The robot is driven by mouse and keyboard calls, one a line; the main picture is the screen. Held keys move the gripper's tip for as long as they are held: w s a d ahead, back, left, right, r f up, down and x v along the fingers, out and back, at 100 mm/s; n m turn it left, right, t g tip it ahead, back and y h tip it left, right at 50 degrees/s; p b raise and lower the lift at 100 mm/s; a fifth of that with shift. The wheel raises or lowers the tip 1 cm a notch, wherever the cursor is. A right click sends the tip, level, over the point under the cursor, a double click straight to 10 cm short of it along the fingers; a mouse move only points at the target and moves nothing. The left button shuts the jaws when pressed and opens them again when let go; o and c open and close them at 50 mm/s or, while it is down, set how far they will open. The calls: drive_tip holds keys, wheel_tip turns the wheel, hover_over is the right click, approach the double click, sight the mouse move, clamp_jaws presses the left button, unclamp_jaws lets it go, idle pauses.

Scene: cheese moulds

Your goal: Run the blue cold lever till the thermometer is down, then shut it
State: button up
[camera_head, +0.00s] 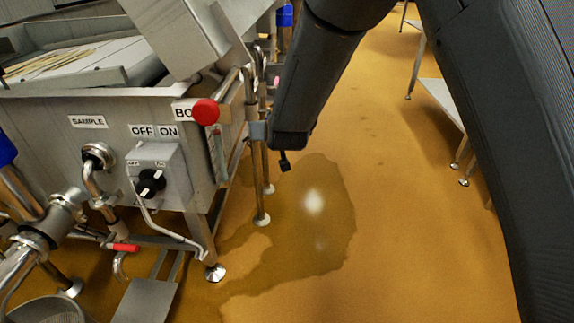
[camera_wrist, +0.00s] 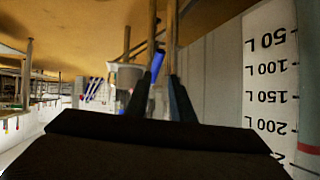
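My gripper (camera_head: 285,161) hangs right of the vat's end in the head view; only a small dark tip shows below the wrist. In the wrist view, its two dark fingers (camera_wrist: 161,92) stand apart. A slim blue handle (camera_wrist: 157,64), perhaps the blue cold lever, appears between the fingertips; I cannot tell whether they touch it. In the head view, a blue part (camera_head: 285,15) shows at the top behind the pipes, and another blue part (camera_head: 6,151) at the left edge. I cannot make out a thermometer reading.
The steel vat (camera_head: 60,107) has a red knob (camera_head: 205,111), a black OFF/ON switch (camera_head: 151,183) and a sample valve (camera_head: 97,157). A litre scale (camera_wrist: 270,75) stands right in the wrist view. A wet patch (camera_head: 310,220) lies on the open orange floor. A steel table (camera_head: 440,100) stands at right.

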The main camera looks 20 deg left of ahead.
drive_tip(key=s+d+r+g+h+b, duration=0.1)
drive_tip(key=s+d+g, duration=0.2)
drive_tip(key=s+d, duration=0.3)
drive_tip(key=s+d+r+g+h+b, duration=0.1)
drive_tip(key=s+d, duration=0.4)
drive_tip(key=s, duration=0.7)
drive_tip(key=shift+d+r+n+g+b, duration=0.4)
drive_tip(key=shift+r+g+b, duration=0.15)
drive_tip(key=shift+r+g, duration=0.35)
drive_tip(key=shift+s+f, duration=0.1)
